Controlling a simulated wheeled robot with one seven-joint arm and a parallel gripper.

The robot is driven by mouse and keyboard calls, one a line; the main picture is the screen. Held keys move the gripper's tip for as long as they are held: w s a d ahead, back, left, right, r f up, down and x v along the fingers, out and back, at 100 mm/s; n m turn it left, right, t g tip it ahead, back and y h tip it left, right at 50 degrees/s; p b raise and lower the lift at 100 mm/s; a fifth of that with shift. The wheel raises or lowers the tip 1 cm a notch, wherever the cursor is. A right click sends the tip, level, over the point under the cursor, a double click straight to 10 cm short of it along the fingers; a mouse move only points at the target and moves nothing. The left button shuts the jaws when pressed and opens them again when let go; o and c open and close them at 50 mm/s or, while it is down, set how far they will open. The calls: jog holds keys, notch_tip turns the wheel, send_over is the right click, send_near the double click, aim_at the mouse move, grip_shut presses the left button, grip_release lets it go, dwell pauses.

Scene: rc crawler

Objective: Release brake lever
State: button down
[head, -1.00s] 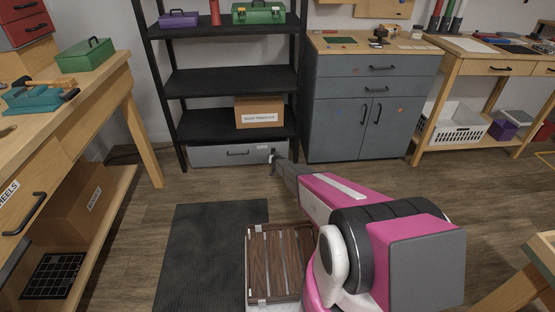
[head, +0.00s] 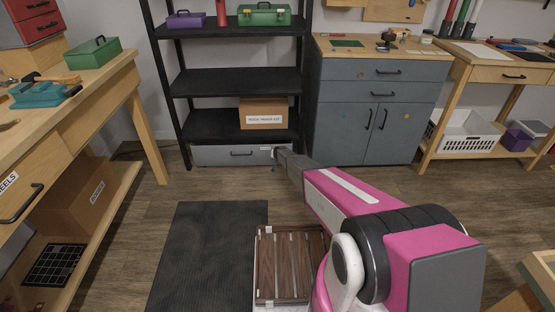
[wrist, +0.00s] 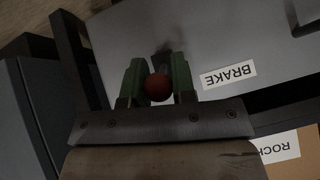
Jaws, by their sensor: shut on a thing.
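A round red knob (wrist: 158,87) sits between the green fingers of my gripper (wrist: 158,82) in the wrist view, and the gripper is shut on it. I take the knob for the end of the brake lever; the rest of the lever is hidden or too dark to tell. A white label reading "BRAKE" (wrist: 229,74) is on the grey face just right of the fingers. In the head view my gripper (head: 276,156) is at the right end of the low grey drawer front (head: 220,156); the knob cannot be made out there.
The black shelf (head: 230,82) rises above the drawer, with a cardboard box (head: 264,107) on its lower board. A grey cabinet (head: 345,132) stands right of the gripper. A workbench (head: 120,75) is at left. A black mat (head: 210,250) lies on open floor.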

jog(key=shift+w+r+g, duration=0.4)
jog(key=shift+r+g, duration=0.15)
jog(key=shift+g, duration=0.65)
jog(key=c, duration=1.1)
grip_release()
jog(key=shift+o, duration=0.2)
jog(key=shift+s, duration=0.1)
jog(key=shift+r, duration=0.1)
jog(key=v, duration=1)
jog(key=shift+r, duration=0.3)
jog(key=shift+s, duration=0.1)
